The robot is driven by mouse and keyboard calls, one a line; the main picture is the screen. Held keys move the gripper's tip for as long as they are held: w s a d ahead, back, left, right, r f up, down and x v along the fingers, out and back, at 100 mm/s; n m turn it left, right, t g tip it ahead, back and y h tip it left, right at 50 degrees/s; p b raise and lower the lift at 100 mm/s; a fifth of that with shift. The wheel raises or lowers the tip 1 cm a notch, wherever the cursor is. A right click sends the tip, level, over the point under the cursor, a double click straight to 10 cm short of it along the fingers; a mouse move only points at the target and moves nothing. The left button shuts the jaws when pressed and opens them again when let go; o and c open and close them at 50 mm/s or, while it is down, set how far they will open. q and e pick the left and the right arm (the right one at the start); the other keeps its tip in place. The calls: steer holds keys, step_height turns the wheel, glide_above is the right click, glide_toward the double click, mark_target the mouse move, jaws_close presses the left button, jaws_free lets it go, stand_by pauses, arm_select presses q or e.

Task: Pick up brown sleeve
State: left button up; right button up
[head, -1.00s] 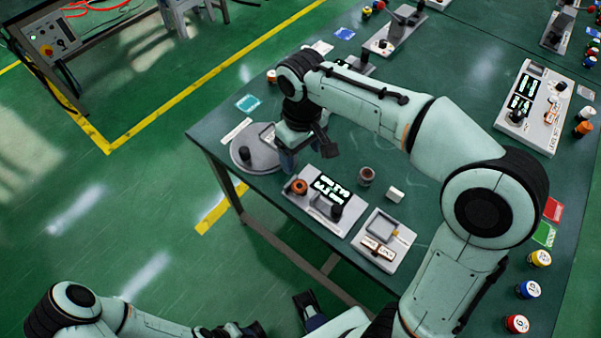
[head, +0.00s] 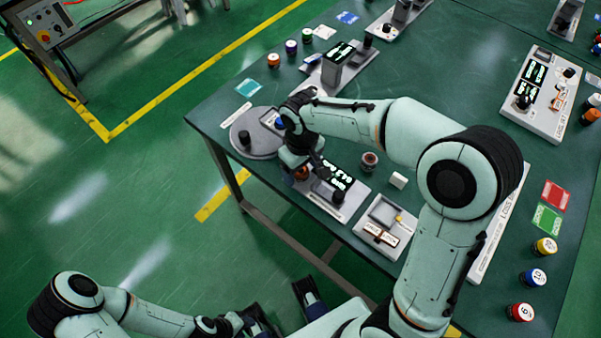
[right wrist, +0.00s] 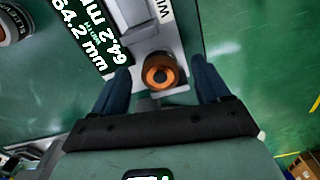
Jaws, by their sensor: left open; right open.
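A brown-orange sleeve (right wrist: 160,72) with a dark hole stands at the end of the grey measuring device, between the spread fingers of my right gripper (right wrist: 159,78) in the right wrist view. Gaps show on both sides of it. In the head view this sleeve (head: 302,172) is partly hidden by my right gripper (head: 300,177), which is open above the device. A second, darker brown sleeve-like ring (head: 370,160) with a label stands on the table behind the device. My left gripper (head: 258,322) is low at the bottom edge, open and away from the table.
The measuring device (head: 345,205) has a lit display reading 64.2 mm. A grey round plate (head: 243,142) lies to its left, and a small tray device (head: 385,235) to its right. A white block (head: 398,180) stands nearby. Several coloured cylinders line the right table edge.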

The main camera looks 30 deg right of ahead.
steer(key=shift+f, duration=0.15)
steer(key=c, duration=1.3)
